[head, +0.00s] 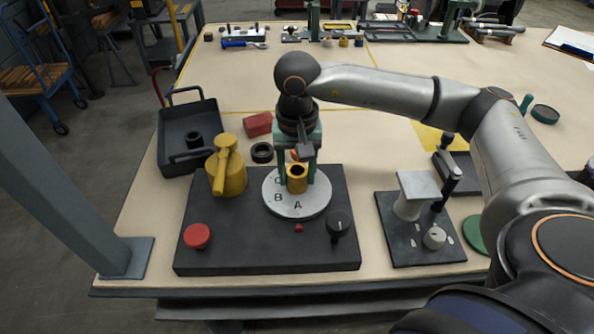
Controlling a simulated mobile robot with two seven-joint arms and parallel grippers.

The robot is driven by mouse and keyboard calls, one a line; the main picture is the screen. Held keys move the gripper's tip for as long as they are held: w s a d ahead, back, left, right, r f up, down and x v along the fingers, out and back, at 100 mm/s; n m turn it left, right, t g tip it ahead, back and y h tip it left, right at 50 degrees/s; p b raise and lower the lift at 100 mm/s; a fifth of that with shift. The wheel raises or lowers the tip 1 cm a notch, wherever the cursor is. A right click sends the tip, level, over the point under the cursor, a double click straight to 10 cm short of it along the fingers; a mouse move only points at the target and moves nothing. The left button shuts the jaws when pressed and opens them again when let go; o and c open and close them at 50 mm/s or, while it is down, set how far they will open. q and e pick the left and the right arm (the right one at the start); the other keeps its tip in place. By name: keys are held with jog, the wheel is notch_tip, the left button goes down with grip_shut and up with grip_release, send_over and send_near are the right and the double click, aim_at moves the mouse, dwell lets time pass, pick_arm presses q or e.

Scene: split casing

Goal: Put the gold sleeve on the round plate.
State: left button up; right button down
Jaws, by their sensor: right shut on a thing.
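The gold sleeve (297,184) is a short, hollow, upright cylinder. It is at the round plate (281,206), a light grey disc marked with letters on a dark base. My right gripper (297,170) points down over the plate with its green fingers either side of the sleeve, and it is shut on the sleeve. The sleeve's lower end appears at the plate's surface, near the letter A; I cannot tell whether it touches. My left gripper is not in view.
The dark base (265,252) also carries a yellow casing with a handle (227,172), a red button (197,236) and a black knob (339,222). A black tray (205,112), a black ring (262,152) and a red block (258,124) lie behind. A grey fixture (415,240) stands right.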

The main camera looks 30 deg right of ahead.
jog(key=c, duration=0.7)
grip_release()
jog(key=shift+f, duration=0.15)
jog(key=o, duration=0.4)
jog(key=shift+o, duration=0.2)
notch_tip(320, 180, up, 12)
jog(key=shift+r, duration=0.2)
